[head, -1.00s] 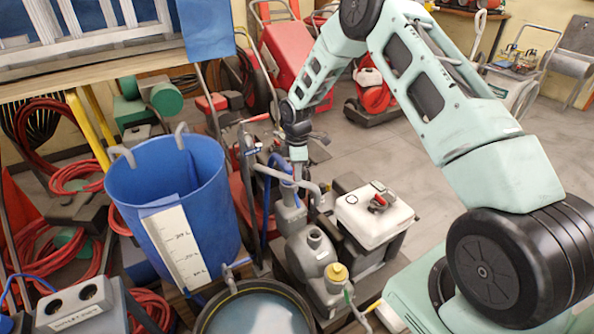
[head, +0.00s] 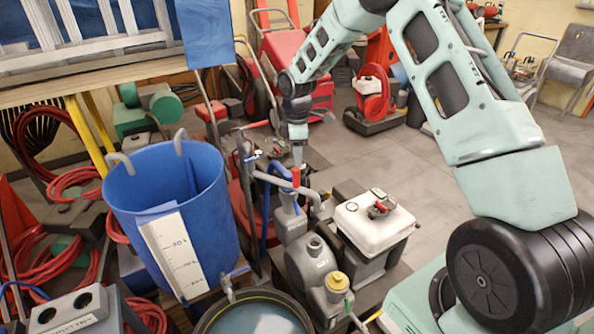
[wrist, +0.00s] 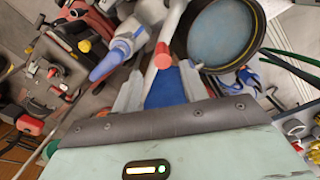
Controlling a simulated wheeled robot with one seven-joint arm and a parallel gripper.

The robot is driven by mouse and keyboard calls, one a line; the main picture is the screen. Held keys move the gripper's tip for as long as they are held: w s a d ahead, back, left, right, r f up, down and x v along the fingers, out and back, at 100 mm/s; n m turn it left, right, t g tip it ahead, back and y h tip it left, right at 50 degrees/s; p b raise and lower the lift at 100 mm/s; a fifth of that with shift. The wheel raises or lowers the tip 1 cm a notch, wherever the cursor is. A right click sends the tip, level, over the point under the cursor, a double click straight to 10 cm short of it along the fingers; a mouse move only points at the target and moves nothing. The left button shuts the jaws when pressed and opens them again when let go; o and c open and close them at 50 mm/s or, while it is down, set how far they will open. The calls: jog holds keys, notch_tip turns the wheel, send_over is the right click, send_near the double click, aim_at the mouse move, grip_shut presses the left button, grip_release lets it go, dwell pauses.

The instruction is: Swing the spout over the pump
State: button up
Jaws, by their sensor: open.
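The spout (head: 312,192) is a grey bent pipe on a grey upright body, seen in the head view, with its open end turned down to the right. A red knob (head: 295,177) stands on it; it also shows in the wrist view (wrist: 161,56). My gripper (head: 298,157) is just above the knob and looks clear of it. In the wrist view, my open, empty fingers (wrist: 162,88) straddle the line to the knob. The pump appears to be the grey housing (head: 310,258) in front of the spout, below its open end.
A white-tanked engine (head: 375,218) stands right of the grey housing. A tall blue bin (head: 170,200) with a scale strip is at left. A round dark-rimmed basin (head: 215,305) is in front. A yellow-capped grey vessel (head: 333,305) stands beside it.

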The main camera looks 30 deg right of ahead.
notch_tip(320, 180, up, 9)
jog(key=shift+b, duration=0.3)
jog(key=shift+f, duration=0.1)
